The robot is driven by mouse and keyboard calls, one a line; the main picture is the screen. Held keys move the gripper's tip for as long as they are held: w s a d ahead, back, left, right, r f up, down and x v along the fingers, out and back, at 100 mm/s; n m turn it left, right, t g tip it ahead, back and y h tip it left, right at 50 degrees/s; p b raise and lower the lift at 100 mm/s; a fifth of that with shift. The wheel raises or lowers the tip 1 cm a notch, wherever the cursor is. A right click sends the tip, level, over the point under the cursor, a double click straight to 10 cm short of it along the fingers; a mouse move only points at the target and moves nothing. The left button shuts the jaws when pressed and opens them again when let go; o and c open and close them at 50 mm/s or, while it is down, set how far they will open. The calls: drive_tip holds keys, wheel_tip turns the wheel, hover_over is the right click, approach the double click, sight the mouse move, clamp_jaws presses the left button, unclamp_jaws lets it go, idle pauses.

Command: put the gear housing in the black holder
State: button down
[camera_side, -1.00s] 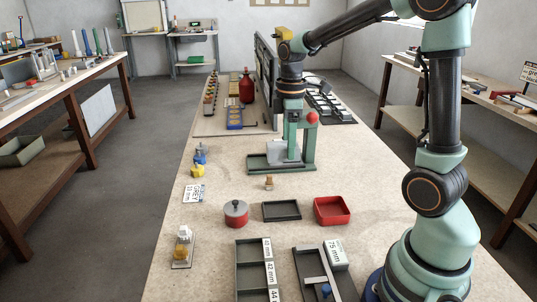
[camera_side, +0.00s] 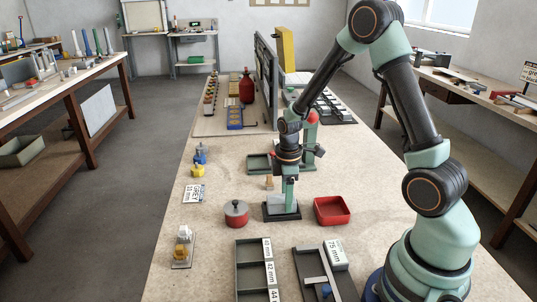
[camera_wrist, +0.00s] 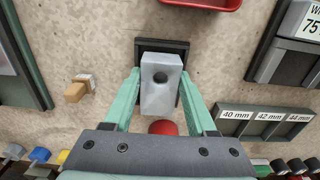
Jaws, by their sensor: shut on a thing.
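The gear housing (camera_wrist: 160,95) is a light grey block with a round dark hole in its top. My gripper (camera_wrist: 160,74) has its two green fingers shut on the housing's sides. The black holder (camera_wrist: 145,44) is a shallow dark tray, partly hidden under the housing in the wrist view. In the side view my gripper (camera_side: 289,196) points down over the holder (camera_side: 281,219), with the grey housing (camera_side: 275,203) low at the holder. I cannot tell whether the housing touches the holder's floor.
A red tray (camera_side: 332,211) stands just right of the holder, a red pot with a grey lid (camera_side: 236,214) to its left. A small tan peg (camera_side: 269,183) and a green fixture (camera_side: 310,140) are behind. Labelled compartments (camera_side: 254,267) stand in front.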

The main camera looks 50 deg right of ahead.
drive_tip(key=shift+f, duration=0.25)
drive_tip(key=shift+f, duration=0.1)
drive_tip(key=shift+c, duration=1)
unclamp_jaws()
wheel_tip(320, 180, up, 12)
drive_tip(key=s+a+r+m+t, duration=0.5)
drive_tip(key=s+a+r+m, duration=0.3)
drive_tip(key=a+r+m, duration=0.1)
drive_tip(key=shift+a+r+t, duration=0.3)
drive_tip(key=shift+a+r, duration=0.3)
drive_tip(key=shift+r, duration=0.5)
